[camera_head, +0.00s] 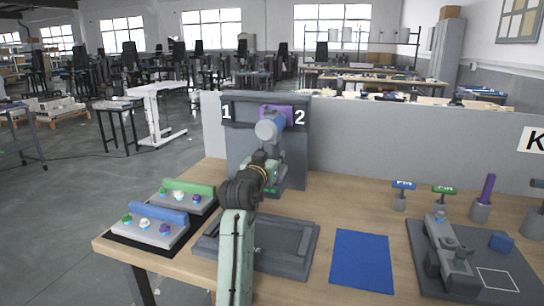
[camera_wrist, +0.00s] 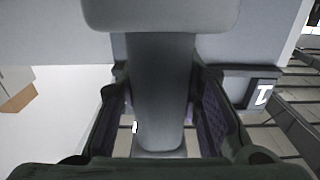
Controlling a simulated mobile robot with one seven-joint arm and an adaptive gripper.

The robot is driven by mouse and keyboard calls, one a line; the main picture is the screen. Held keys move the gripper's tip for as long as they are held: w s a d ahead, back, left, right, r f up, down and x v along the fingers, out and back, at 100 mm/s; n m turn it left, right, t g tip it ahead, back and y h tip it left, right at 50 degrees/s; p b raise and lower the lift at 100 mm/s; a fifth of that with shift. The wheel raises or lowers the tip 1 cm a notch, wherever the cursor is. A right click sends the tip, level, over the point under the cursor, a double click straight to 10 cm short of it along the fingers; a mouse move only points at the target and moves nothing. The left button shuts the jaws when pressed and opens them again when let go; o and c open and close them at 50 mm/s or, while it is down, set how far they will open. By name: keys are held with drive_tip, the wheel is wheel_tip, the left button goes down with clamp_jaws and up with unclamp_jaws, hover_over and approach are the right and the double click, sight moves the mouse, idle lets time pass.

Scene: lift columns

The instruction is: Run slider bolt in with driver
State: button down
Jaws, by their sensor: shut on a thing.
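My gripper (camera_wrist: 165,112) is shut on a long grey part (camera_wrist: 160,80) that fills the middle of the wrist view between the dark fingers. I cannot tell whether this part is a driver. In the head view my arm reaches up to a dark upright station (camera_head: 238,150) marked 1 and 2, and hides the gripper's tips. A purple block (camera_head: 284,110) shows at the station between the numbers. The slider bolt cannot be made out. Blue-topped (camera_head: 403,185), green-topped (camera_head: 444,190) and purple (camera_head: 487,187) tools stand in round holders at the right.
Two racks of coloured bolts, one with a blue bar (camera_head: 158,212) and one with a green bar (camera_head: 188,187), stand at the left. A dark framed tray (camera_head: 287,262) lies in front, with a blue mat (camera_head: 362,260) beside it. A grey fixture board (camera_head: 440,288) lies at the right. A grey partition (camera_head: 370,145) stands behind.

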drive_tip(key=shift+w+d+r+p, duration=0.25)
drive_tip(key=shift+d+r+p, duration=0.05)
drive_tip(key=shift+d+r, duration=0.1)
idle(2.7)
drive_tip(key=shift+s+a, duration=0.1)
drive_tip(key=shift+s+f, duration=0.25)
drive_tip(key=shift+s, duration=0.45)
drive_tip(key=shift+a+v, duration=0.2)
drive_tip(key=shift+v, duration=0.65)
drive_tip(key=shift+a+v, duration=0.2)
drive_tip(key=shift+v, duration=0.6)
drive_tip(key=shift+b+v, duration=0.4)
drive_tip(key=shift+v, duration=1.5)
